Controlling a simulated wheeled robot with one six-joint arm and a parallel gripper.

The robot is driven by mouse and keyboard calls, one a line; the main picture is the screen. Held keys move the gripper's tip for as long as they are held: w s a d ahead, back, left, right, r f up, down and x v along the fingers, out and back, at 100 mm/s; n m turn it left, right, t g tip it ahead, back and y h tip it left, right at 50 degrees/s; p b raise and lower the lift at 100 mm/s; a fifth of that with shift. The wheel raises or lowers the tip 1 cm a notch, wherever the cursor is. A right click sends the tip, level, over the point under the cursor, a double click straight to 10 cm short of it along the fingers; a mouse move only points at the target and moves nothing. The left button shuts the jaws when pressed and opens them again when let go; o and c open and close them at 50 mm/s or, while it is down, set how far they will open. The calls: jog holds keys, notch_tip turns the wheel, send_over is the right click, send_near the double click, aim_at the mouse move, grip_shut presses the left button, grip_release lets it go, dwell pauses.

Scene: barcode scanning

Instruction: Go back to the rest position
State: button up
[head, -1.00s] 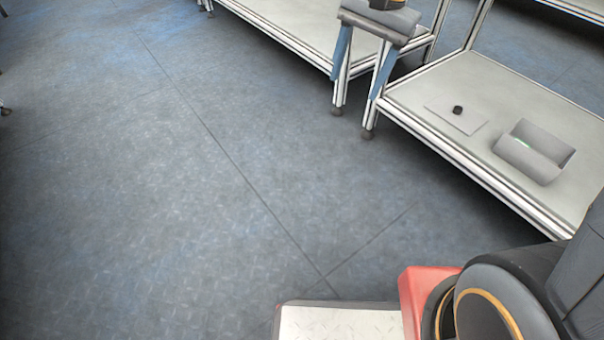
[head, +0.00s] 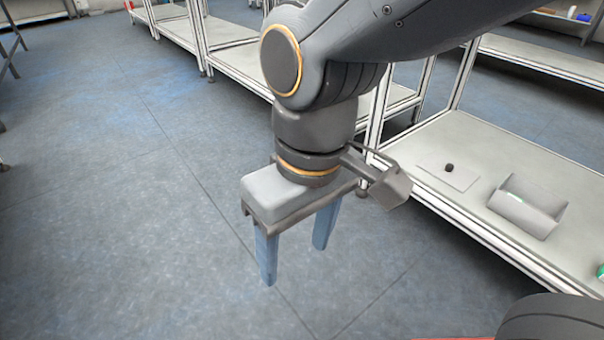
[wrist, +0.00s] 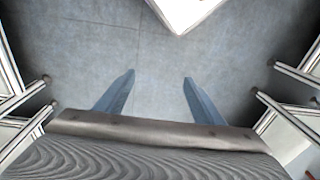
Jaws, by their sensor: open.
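My gripper (head: 294,262) hangs over the dark floor in the middle of the head view, fingers pointing down. Its two blue fingers are apart and nothing is between them.
A white-topped shelf table (head: 440,138) stands at the right. On it are a grey scanner-like box (head: 528,208) and a small dark object (head: 449,168) on a flat plate (head: 462,180). More tables (head: 232,60) run along the back. The floor (head: 110,240) at left is clear.

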jog(key=d+r+m+p, duration=0.3)
jog(key=d+r+p, duration=0.4)
jog(key=r+p, duration=0.4)
jog(key=d+r+m+p, duration=0.2)
jog(key=d+r+p, duration=0.5)
jog(key=r+p, duration=0.5)
jog(key=d+r+m+h+p, duration=0.1)
jog(key=d+r+m+p, duration=0.2)
jog(key=d+r+p, duration=0.4)
notch_tip(320, 180, up, 5)
jog(key=p, duration=1.3)
jog(key=shift+d+r+m+p, duration=0.15)
jog(key=shift+m+p, duration=0.15)
jog(key=shift+p, duration=0.1)
